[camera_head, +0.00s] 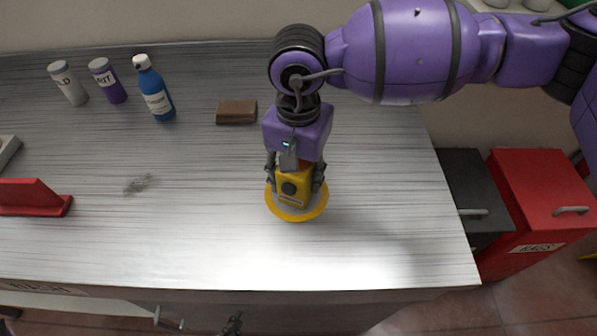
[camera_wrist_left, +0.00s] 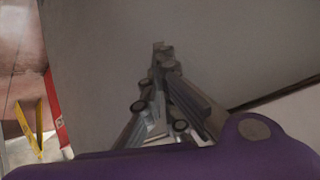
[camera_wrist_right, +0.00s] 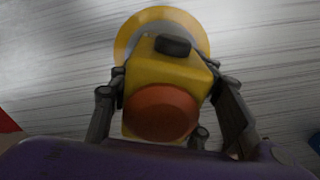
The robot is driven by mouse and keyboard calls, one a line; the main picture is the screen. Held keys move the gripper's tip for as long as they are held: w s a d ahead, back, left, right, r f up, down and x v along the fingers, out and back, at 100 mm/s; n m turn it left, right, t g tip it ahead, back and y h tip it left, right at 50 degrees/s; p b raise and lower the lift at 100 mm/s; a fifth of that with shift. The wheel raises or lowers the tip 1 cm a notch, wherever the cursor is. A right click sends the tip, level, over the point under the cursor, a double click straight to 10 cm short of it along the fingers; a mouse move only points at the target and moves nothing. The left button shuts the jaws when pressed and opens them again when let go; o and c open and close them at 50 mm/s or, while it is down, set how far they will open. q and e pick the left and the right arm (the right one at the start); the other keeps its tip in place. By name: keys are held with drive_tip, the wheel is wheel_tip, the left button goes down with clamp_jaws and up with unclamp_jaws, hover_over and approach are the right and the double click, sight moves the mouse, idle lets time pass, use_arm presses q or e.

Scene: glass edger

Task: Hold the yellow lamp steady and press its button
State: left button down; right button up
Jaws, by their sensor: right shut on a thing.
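The yellow lamp (camera_head: 293,187) stands on the table on a round yellow-rimmed base. A dark round button (camera_head: 289,188) is on its front face. My right gripper (camera_head: 296,182) comes down from above and is shut on the lamp's sides. In the right wrist view the lamp body (camera_wrist_right: 165,72) sits between the fingers, with its orange-red dome (camera_wrist_right: 160,112) closest and the dark button (camera_wrist_right: 173,46) beyond. My left gripper (camera_head: 232,325) is low at the table's front edge, apart from the lamp. In the left wrist view its fingertips (camera_wrist_left: 163,50) meet with nothing between them.
A blue bottle (camera_head: 154,90), a purple canister (camera_head: 107,80), a white canister (camera_head: 67,83) and a brown block (camera_head: 236,112) stand at the back. A red object (camera_head: 30,197) is at left. Red (camera_head: 540,195) and dark bins are right of the table. The table around the lamp is clear.

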sight(288, 189)
use_arm(q)
drive_tip(key=s+d+r+m+g+h, duration=0.2)
drive_tip(key=d+r+m+h, duration=0.6)
drive_tip(key=d+r+m, duration=0.45)
drive_tip(key=s+d+r+m+g+h, duration=0.1)
drive_tip(key=d+r+m+g+h, duration=0.1)
drive_tip(key=d+r+m+h, duration=0.85)
drive_tip(key=w+a+r+n, duration=0.2)
drive_tip(key=a+r, duration=0.1)
drive_tip(key=a, duration=0.1)
drive_tip(key=w+a+r+n+y, duration=0.1)
drive_tip(key=w+a+r+n, duration=0.2)
drive_tip(key=a, duration=0.2)
drive_tip(key=w+a+r+n+t+y, duration=0.1)
drive_tip(key=w+a+r+n, duration=0.1)
drive_tip(key=a, duration=0.3)
drive_tip(key=shift+w+r+y, duration=0.25)
drive_tip(key=shift+w+r, duration=0.3)
drive_tip(key=shift+w, duration=0.1)
drive_tip(key=shift+w+a+n+t, duration=0.15)
drive_tip(key=shift+a+n+t, duration=0.15)
drive_tip(key=shift+n, duration=0.4)
drive_tip(key=shift+w+a, duration=0.1)
drive_tip(key=shift+w, duration=0.15)
drive_tip(key=shift+w+d, duration=0.55)
drive_tip(key=shift+w, duration=0.75)
drive_tip(key=shift+w+d, duration=0.5)
drive_tip(key=shift+w, duration=0.85)
drive_tip(key=shift+w+d, duration=0.55)
drive_tip(key=shift+w, duration=0.75)
